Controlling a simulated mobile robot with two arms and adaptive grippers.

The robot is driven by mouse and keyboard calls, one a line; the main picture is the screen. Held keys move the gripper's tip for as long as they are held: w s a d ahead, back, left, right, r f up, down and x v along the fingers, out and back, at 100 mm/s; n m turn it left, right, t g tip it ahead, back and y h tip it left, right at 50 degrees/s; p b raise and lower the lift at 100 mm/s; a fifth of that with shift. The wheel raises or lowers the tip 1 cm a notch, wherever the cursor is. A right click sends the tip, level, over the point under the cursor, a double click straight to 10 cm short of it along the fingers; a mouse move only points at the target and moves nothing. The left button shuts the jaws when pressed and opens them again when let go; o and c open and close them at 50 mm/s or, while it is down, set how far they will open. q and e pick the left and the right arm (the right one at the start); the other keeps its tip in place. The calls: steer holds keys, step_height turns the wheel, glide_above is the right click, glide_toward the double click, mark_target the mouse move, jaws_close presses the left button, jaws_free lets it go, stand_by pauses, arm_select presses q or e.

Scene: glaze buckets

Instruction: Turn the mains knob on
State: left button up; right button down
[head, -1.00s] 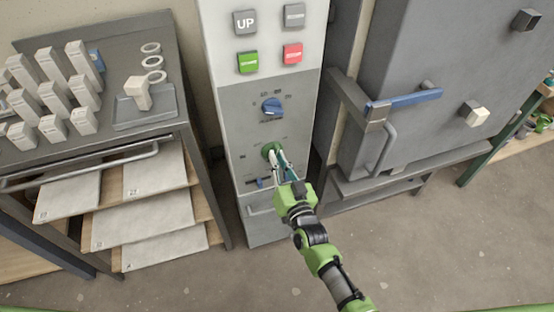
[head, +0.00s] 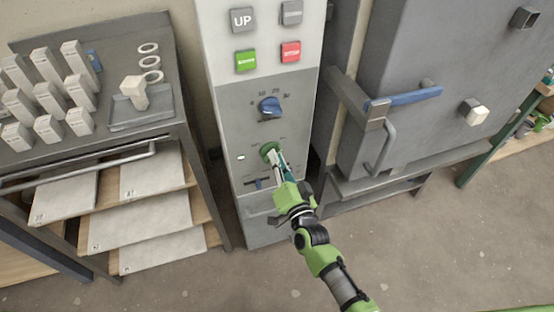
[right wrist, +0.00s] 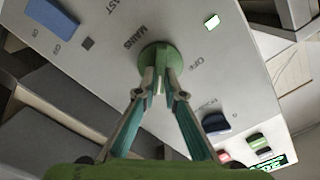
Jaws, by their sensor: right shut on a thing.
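The green round mains knob (head: 268,149) is on the lower grey part of the control panel (head: 240,125). In the right wrist view the knob (right wrist: 160,58) has the words MAINS and OFF printed near it. My right gripper (head: 273,160) is shut on the knob; in the right wrist view its two fingertips (right wrist: 161,84) close on the knob's grip. The fingers hide part of the knob. A small indicator lamp (head: 241,157) to the left of the knob is lit; it also shows bright in the right wrist view (right wrist: 212,22). My left gripper is not in view.
A blue dial (head: 270,107) sits above the knob, a blue slider (head: 257,183) below it. Green (head: 246,61) and red (head: 290,52) buttons are higher up. A grey kiln-like cabinet (head: 415,75) with a blue-handled latch stands right. A bench (head: 110,60) with white blocks stands left.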

steer(key=shift+f, duration=0.1)
steer(key=c, duration=2.1)
jaws_free()
steer(key=shift+c, duration=0.2)
steer(key=shift+s, duration=0.1)
steer(key=v, duration=1.2)
